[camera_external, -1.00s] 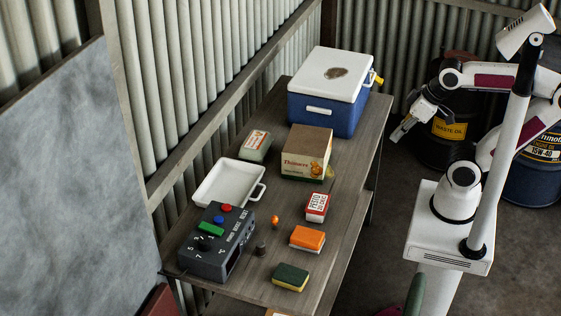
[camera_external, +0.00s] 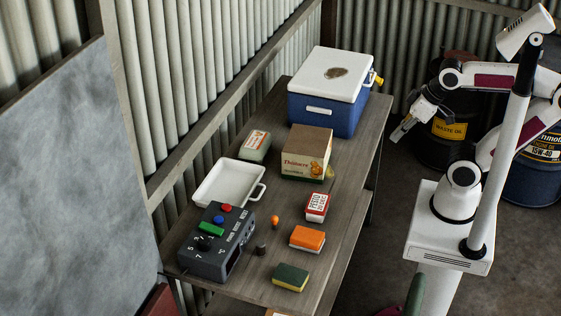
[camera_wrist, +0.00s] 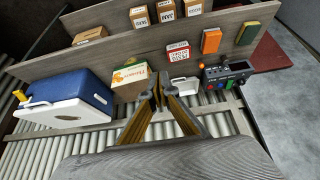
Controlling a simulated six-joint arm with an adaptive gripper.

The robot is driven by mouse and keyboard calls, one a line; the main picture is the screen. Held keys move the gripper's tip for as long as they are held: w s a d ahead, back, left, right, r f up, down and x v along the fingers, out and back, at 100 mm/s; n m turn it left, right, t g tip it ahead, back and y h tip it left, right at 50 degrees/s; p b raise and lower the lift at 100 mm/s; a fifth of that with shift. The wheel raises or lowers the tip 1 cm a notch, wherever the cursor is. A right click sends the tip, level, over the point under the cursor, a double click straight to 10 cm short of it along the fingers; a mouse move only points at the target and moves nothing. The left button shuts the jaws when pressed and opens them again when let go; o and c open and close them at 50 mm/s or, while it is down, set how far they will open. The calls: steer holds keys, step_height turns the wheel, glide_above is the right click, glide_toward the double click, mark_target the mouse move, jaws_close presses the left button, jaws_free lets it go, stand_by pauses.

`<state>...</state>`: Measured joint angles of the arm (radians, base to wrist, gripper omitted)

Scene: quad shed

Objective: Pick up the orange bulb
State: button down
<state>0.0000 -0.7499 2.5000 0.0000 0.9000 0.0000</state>
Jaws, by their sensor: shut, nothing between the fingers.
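The orange bulb (camera_external: 275,220) is a small orange thing standing on the wooden table (camera_external: 262,185), between the grey control box and the orange sponge. My gripper (camera_external: 402,131) is off to the right of the table, high and well apart from the bulb. In the wrist view my gripper (camera_wrist: 159,84) has its fingertips together, with nothing held.
Around the bulb are the control box (camera_external: 205,263), a dark small cylinder (camera_external: 260,249), an orange sponge (camera_external: 307,238), a red-and-white box (camera_external: 317,207) and a white tray (camera_external: 217,187). A carton (camera_external: 304,163) and blue cooler (camera_external: 335,111) stand farther back.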

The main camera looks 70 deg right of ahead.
steer(key=c, duration=1.8)
jaws_free()
steer(key=shift+w+a+f+m+g+y, duration=0.25)
steer(key=shift+w+a+f+m+g, duration=0.65)
steer(key=shift+w+a+f+m, duration=3.45)
steer(key=shift+w+a+f+m+g+y, duration=0.2)
steer(key=shift+w+a+f+m+g, duration=1.6)
steer(key=shift+w, duration=4.95)
steer(key=shift+w+a+f+m+y, duration=0.25)
steer(key=shift+w+a+f+m, duration=2)
steer(key=shift+w+f+m, duration=2.55)
